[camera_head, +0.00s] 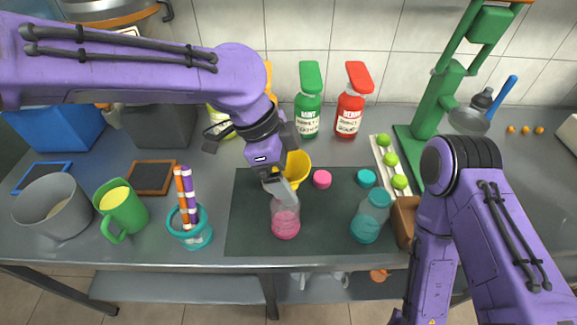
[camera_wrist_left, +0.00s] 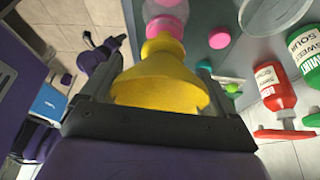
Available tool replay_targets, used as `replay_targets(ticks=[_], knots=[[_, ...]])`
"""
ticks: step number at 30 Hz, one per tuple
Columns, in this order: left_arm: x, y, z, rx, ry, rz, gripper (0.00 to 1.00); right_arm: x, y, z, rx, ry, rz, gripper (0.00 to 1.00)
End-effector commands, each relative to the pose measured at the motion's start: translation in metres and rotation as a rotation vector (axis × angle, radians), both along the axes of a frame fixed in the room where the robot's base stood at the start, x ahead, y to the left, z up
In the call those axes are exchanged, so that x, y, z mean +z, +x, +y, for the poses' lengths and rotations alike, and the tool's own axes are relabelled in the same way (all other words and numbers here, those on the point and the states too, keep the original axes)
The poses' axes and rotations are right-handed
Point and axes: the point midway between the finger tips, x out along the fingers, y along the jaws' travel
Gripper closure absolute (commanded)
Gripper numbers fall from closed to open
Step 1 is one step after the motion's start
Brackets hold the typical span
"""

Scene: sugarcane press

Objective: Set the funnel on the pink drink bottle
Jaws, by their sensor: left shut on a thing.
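The yellow funnel (camera_head: 298,168) is held in my left gripper (camera_head: 281,186), which is shut on it. In the left wrist view the funnel (camera_wrist_left: 160,82) sits between the fingers, its narrow end pointing towards the pink drink bottle (camera_wrist_left: 167,14). The pink drink bottle (camera_head: 285,222) stands upright on the dark mat, just below the gripper in the head view. The fingers hide the bottle's mouth there. I cannot tell whether the funnel touches the bottle. My right arm comes in at the right; its gripper is out of view.
A teal bottle (camera_head: 370,216) stands right on the mat (camera_head: 250,225). A pink cap (camera_head: 322,179) and a teal cap (camera_head: 366,177) lie behind. A teal holder with sticks (camera_head: 190,232) and a green jug (camera_head: 121,208) stand left. Green (camera_head: 308,101) and red (camera_head: 351,101) sauce bottles stand behind.

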Motion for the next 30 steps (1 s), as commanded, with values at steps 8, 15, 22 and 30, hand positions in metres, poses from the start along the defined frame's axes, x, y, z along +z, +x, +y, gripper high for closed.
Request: replay_targets(ticks=[8,15,22,30], knots=[[0.0001,0.0,0.0,0.0,0.0,0.0,0.41,0.0004,0.0,0.0,0.0,0.0,0.0,0.57],[0.0007,0.0002,0.0012,0.0,0.0,0.001,0.41,0.0057,0.0001,0.0,0.0,0.0,0.0,0.57],[-0.001,0.0002,0.0022,0.001,-0.001,0.001,0.41,0.0091,0.0001,0.0,0.0,0.0,0.0,0.57],[-0.0015,0.0003,0.0022,0.0,0.0,0.0,0.0,0.0086,0.0,0.0,0.0,0.0,0.0,0.57]])
